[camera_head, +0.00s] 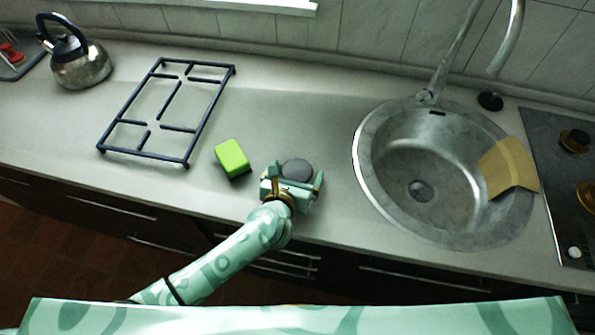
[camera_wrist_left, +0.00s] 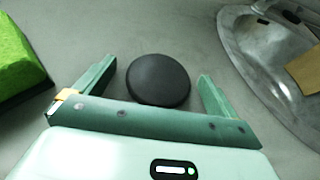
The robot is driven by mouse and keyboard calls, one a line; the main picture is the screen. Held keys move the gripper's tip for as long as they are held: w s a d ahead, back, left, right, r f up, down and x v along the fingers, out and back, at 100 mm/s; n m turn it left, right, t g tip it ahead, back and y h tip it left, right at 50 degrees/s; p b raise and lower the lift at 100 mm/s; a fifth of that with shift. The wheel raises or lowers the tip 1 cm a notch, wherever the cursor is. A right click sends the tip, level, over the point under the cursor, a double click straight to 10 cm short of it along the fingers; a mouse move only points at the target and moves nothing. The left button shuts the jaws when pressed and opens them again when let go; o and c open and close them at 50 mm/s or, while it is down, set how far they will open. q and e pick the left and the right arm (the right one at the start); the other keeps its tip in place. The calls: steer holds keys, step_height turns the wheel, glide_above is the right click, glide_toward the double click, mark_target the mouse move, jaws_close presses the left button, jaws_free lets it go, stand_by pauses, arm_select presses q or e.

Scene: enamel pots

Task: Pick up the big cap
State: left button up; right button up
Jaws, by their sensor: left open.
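The big cap (camera_head: 297,169) is a dark grey round disc on the countertop, left of the sink. It also shows in the left wrist view (camera_wrist_left: 158,80), just ahead of the gripper and between the lines of its two fingers. My left gripper (camera_head: 294,180) is open at the cap, with one finger on each side; it also shows in the left wrist view (camera_wrist_left: 157,82). A gap shows between the cap and each finger, and nothing is held. In the head view the gripper hides the near edge of the cap. My right gripper is not in view.
A green sponge (camera_head: 232,158) lies close to the left of the gripper. A dark pot grate (camera_head: 188,127) and a kettle (camera_head: 82,66) stand further left. The counter behind the cap is clear.

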arm_select(q)
steer(key=c, duration=1.2)
steer(key=shift+o, duration=0.2)
steer(key=shift+r, duration=0.1)
